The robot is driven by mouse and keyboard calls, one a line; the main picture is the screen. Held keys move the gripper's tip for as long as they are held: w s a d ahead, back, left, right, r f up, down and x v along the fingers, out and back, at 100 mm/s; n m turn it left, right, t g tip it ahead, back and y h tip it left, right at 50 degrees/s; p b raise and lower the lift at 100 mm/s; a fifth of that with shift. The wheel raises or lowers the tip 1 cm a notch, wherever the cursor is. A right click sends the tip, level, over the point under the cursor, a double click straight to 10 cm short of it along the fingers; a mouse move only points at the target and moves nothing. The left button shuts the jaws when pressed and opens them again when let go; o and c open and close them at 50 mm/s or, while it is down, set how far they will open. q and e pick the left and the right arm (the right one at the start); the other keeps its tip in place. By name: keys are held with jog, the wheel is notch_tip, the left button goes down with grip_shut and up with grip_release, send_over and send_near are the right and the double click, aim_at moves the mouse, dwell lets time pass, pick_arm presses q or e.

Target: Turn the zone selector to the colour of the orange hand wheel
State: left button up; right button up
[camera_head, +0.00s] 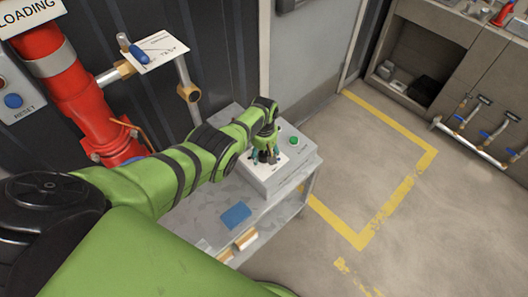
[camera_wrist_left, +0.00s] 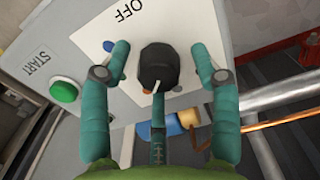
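The zone selector is a black knob (camera_wrist_left: 158,66) on a white plate (camera_wrist_left: 95,25) in the left wrist view, with a pale pointer line towards the bottom of that picture. A blue dot (camera_wrist_left: 108,46) shows on the plate, and a small orange patch shows by the knob's lower edge. "OFF" is printed on the opposite side. My left gripper (camera_wrist_left: 160,62) is open, its teal fingers around the knob with visible gaps at both sides. In the head view, my left gripper (camera_head: 265,153) is over the control box (camera_head: 283,178) and hides the knob. I see no orange hand wheel.
A green START button (camera_wrist_left: 64,91) is beside the plate. The box stands on a grey cabinet with a blue item (camera_head: 235,215). A red pipe (camera_head: 85,95) and a pipe with a blue handle (camera_head: 132,50) stand at left. Open floor lies right.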

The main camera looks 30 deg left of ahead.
aim_at(264, 154)
pick_arm(q)
jog(key=shift+w+r, duration=0.1)
jog(key=shift+r, duration=0.05)
jog(key=shift+w+r, duration=0.1)
jog(key=shift+r, duration=0.7)
notch_tip(264, 154, up, 10)
jog(key=shift+r, duration=0.1)
dwell(0.4)
